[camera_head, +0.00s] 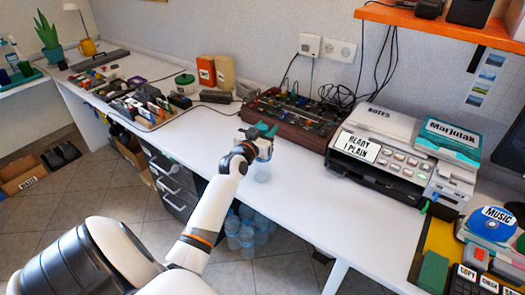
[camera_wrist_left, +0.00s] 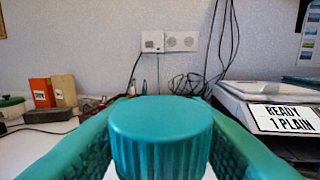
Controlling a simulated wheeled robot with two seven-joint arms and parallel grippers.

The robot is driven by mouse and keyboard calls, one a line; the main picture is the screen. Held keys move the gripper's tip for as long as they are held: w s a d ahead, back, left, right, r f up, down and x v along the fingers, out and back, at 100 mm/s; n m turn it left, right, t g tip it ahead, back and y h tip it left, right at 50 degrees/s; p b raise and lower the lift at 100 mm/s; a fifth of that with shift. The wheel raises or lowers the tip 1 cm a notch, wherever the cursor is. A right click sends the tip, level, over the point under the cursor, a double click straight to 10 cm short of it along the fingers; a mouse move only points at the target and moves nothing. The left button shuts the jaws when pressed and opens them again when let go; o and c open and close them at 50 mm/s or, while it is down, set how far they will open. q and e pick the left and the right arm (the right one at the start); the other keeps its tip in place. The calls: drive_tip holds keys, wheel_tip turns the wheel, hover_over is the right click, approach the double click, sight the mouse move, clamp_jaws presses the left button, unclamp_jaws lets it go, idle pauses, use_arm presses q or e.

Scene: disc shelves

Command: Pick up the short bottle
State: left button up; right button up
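The short bottle shows in the left wrist view as a ribbed teal cap (camera_wrist_left: 161,135) close to the camera; its body is mostly hidden there. In the left wrist view, the two teal fingers of my left gripper run along both sides of the cap. Whether they press on it, and whether the bottle's base touches the table, I cannot tell. My right gripper is out of view.
A dark red mixer box (camera_head: 291,117) stands behind the gripper. A grey device labelled READY 1 PLAIN (camera_head: 378,160) is to the right. An organiser with small items (camera_head: 143,104) is at the left. The white table (camera_head: 305,182) is clear in front. Clear bottles (camera_head: 247,235) stand on the floor.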

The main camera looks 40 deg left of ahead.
use_arm(q)
clamp_jaws()
drive_tip(key=shift+r, duration=0.1)
